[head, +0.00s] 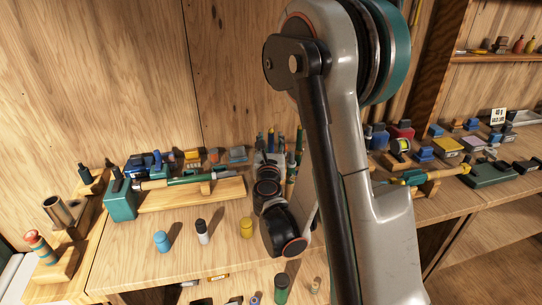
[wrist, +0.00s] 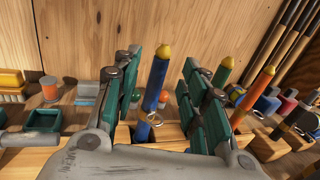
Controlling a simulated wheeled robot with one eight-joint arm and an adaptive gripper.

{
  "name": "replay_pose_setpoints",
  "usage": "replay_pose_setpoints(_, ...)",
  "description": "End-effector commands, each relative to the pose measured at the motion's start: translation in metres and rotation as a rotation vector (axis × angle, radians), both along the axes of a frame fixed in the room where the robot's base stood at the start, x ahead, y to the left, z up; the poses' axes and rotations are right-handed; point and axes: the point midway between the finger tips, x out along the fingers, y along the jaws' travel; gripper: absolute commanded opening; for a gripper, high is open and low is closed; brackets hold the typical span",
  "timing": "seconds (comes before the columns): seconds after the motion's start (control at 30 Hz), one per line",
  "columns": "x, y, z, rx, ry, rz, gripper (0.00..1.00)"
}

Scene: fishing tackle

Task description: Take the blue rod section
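The blue rod section (wrist: 155,83), with a yellow tip, stands nearly upright in the wrist view. It rises from a wooden holder (wrist: 168,133) with a metal ring near its base. My gripper (wrist: 163,72) is open, its green-padded fingers on either side of the blue rod with visible gaps. A green rod with a yellow tip (wrist: 221,74) stands just right, partly behind the right finger. An orange rod (wrist: 256,88) stands farther right. In the head view my arm hides most of the holder; a blue rod (head: 270,139) shows just above my wrist.
Three small bottles, blue (head: 161,241), white-grey (head: 202,232) and yellow (head: 246,227), stand on the bench front. A reel rod rests on a wooden stand (head: 190,195) to the left. A wooden wall rises behind. Tackle boxes (head: 447,146) crowd the right.

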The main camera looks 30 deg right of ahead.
Motion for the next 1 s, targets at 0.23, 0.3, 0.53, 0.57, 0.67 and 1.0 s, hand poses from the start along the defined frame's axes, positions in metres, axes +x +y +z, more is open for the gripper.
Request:
replay_pose_setpoints(0.23,0.03,-0.019,-0.004,0.0,0.0,-0.001,0.4)
replay_pose_setpoints(0.3,0.036,-0.022,-0.004,0.001,0.001,-0.001,0.4)
replay_pose_setpoints(0.53,0.042,-0.025,-0.002,0.001,0.001,0.0,0.4)
replay_pose_setpoints(0.57,0.042,-0.025,-0.002,0.001,0.001,0.0,0.4)
replay_pose_setpoints(0.67,0.042,-0.025,-0.002,0.001,0.001,0.0,0.33)
replay_pose_setpoints(1.0,0.041,-0.025,-0.002,0.001,0.001,0.0,0.0)
